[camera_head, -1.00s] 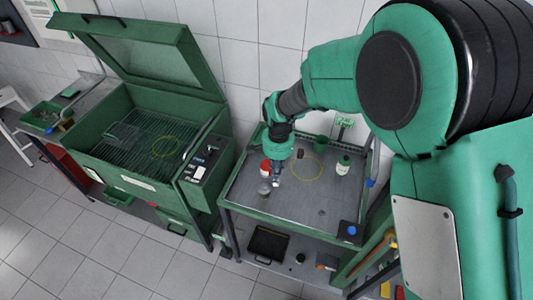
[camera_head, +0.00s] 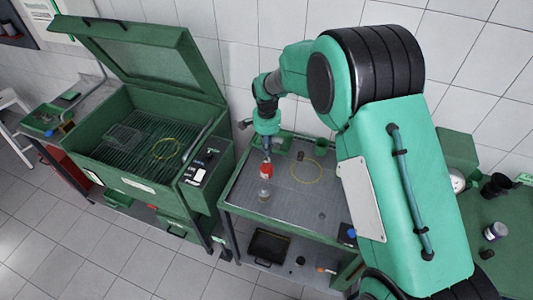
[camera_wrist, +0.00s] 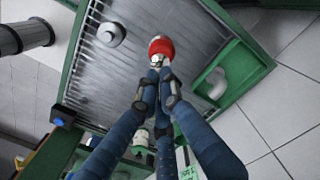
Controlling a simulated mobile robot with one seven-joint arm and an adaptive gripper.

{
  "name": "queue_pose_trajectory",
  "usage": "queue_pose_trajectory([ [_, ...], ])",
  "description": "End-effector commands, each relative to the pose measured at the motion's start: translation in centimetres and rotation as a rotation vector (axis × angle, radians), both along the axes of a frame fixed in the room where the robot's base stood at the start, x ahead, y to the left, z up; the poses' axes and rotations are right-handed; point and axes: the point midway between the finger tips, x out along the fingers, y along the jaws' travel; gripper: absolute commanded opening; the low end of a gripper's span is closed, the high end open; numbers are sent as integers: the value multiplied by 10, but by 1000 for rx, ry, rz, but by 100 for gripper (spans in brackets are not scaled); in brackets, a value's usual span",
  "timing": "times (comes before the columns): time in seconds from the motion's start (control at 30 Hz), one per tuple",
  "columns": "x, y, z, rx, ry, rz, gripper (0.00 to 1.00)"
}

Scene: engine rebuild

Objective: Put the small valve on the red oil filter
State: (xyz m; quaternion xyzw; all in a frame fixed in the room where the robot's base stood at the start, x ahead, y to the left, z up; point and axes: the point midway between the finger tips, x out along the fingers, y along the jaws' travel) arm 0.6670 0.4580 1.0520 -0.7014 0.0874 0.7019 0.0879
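The red oil filter (camera_head: 266,171) stands on the grey, green-edged bench. In the wrist view its red top (camera_wrist: 161,46) is just beyond my fingertips. My gripper (camera_head: 267,157) points down at the filter from above and behind. In the wrist view my gripper (camera_wrist: 157,76) has its fingers drawn together on a small silvery piece, which looks like the small valve (camera_wrist: 157,61). The valve appears at or very near the filter's top; I cannot tell if they touch. The fingers hide most of the valve.
A blue-topped box (camera_head: 348,233) sits at the bench's front right. The middle of the bench is clear.

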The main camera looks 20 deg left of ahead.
Motion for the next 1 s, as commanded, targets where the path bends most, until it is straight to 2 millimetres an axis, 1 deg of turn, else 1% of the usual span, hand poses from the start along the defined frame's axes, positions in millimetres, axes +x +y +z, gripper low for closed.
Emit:
queue_pose_trajectory([
  [0.1,3,2,0,0,0,0,0],
  [0.43,3,2,-1,0,0,0,0],
  [0.53,3,2,-7,0,0,0,0],
  [0.7,3,2,-25,-2,1,0,0],
  [0.8,3,2,-33,0,0,0,0],
  [1.0,3,2,-35,1,-1,0,0],
])
